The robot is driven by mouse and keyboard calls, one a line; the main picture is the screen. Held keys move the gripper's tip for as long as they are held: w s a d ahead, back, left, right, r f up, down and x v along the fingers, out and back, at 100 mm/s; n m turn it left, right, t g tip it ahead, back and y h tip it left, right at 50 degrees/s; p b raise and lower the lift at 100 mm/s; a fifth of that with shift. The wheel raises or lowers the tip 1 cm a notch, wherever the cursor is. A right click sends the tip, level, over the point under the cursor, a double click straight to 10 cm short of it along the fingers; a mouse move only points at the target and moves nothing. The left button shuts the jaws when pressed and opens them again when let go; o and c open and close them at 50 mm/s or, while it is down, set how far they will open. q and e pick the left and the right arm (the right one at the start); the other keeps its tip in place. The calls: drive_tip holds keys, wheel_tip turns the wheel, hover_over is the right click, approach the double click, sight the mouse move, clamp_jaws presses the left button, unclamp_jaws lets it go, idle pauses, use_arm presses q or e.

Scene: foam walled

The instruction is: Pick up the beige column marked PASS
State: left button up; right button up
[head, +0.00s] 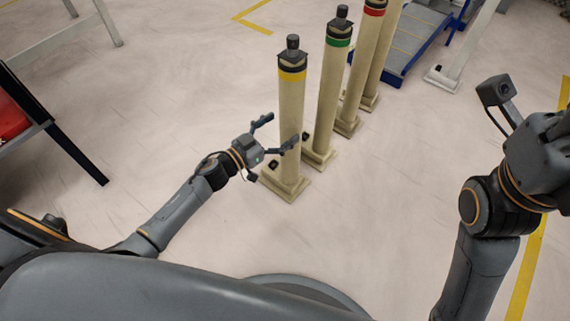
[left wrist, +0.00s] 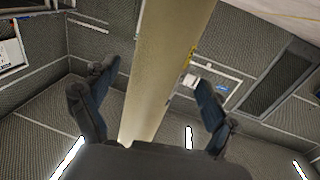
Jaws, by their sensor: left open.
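Several beige columns stand in a row on square bases. The nearest has a yellow band (head: 288,172), the one behind it a green band (head: 325,100), and one further back a red band (head: 362,60). I cannot read a PASS mark on any. My left gripper (head: 277,133) is open beside the yellow-banded column, about mid-height, one finger overlapping it in the picture. In the left wrist view a beige column (left wrist: 165,60) rises between the spread fingers, with gaps on both sides. My right arm is at the right edge; its fingers are out of frame.
A blue-edged ramp or platform (head: 415,40) lies behind the columns, beside a white post (head: 460,50). A dark-framed rack with a red item (head: 12,118) stands at left. The pale floor (head: 390,210) is clear right of the columns.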

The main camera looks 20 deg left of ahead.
use_arm(q)
drive_tip(key=b+x, duration=0.1)
drive_tip(key=x, duration=0.2)
drive_tip(key=shift+w+d, duration=0.1)
drive_tip(key=shift+d, duration=0.1)
drive_tip(key=shift+c, duration=0.2)
clamp_jaws()
drive_tip(key=shift+r, duration=0.25)
